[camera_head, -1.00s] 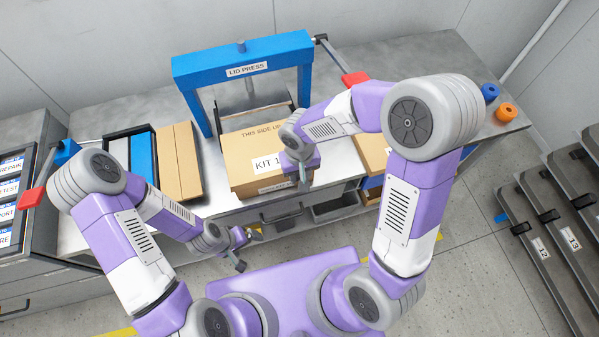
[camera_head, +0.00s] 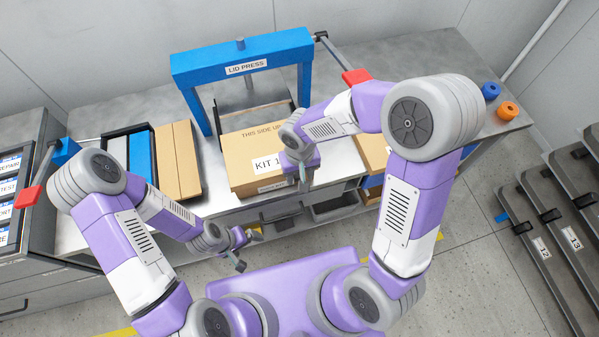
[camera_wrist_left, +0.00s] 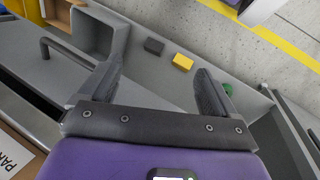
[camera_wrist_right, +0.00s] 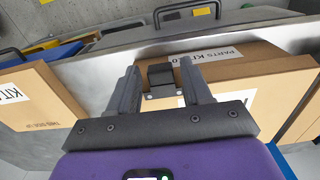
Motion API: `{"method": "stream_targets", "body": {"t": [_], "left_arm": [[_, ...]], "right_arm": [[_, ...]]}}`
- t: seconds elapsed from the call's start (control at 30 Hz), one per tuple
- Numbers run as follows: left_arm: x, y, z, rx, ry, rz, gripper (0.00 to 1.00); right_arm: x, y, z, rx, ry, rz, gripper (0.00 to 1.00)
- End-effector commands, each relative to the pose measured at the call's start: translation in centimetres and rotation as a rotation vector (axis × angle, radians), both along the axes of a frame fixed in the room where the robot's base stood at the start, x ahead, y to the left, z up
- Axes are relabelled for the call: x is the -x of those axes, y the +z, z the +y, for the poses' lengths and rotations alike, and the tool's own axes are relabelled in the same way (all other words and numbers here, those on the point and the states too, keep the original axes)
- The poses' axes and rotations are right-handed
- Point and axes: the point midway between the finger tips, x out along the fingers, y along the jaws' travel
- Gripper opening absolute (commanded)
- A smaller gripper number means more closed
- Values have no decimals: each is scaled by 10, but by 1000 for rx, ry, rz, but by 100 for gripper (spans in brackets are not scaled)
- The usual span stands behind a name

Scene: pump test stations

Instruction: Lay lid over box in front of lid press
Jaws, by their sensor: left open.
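A cardboard box (camera_head: 253,168) with a closed top marked THIS SIDE UP and KIT stands before the blue lid press (camera_head: 243,68). In the right wrist view its front carries a PARTS KIT label (camera_wrist_right: 209,57). I cannot tell the lid's edge from the box. My right gripper (camera_head: 303,181) is at the box's near right part, its fingers (camera_wrist_right: 160,75) apart on either side of a small black block (camera_wrist_right: 160,76); contact is unclear. My left gripper (camera_head: 246,250) is open and empty in front of the bench, also seen in the left wrist view (camera_wrist_left: 158,82).
A second KIT box (camera_head: 372,150) stands to the right, partly behind my right arm. Flat cardboard pieces (camera_head: 180,160) lie in a rack on the left. Blue and orange round parts (camera_head: 507,112) sit at the bench's far right. Drawer handles stick out of the bench front.

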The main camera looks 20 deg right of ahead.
Motion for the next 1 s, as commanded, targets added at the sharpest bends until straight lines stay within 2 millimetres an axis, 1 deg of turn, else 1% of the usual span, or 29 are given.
{"method": "stream_targets", "body": {"t": [0.03, 0.07, 0.37, 0.47, 0.7, 0.8, 0.9, 1.0], "left_arm": [[0, 0, 0, 0, 0, 0, 91], [0, 0, 0, 0, 0, 0, 91], [0, 1, 0, 0, 0, 0, 91], [0, 4, 0, 0, 0, 0, 91], [0, 14, 0, 0, 0, 0, 91], [0, 17, 0, 0, 0, 0, 91], [0, 18, 0, 0, 0, 0, 91], [0, 18, 0, 0, 0, 0, 91]], "right_arm": [[0, 0, 0, 0, 0, 0, 57], [0, 0, 0, 0, 0, 0, 61], [0, 2, 0, 0, 0, 0, 61], [-1, 12, 0, 0, -1, -3, 61], [-1, 54, 0, -1, -2, -4, 61], [-1, 66, 0, -1, 0, -3, 61], [0, 74, 0, -1, -1, -1, 61], [0, 76, 0, 0, 0, 0, 61]]}}
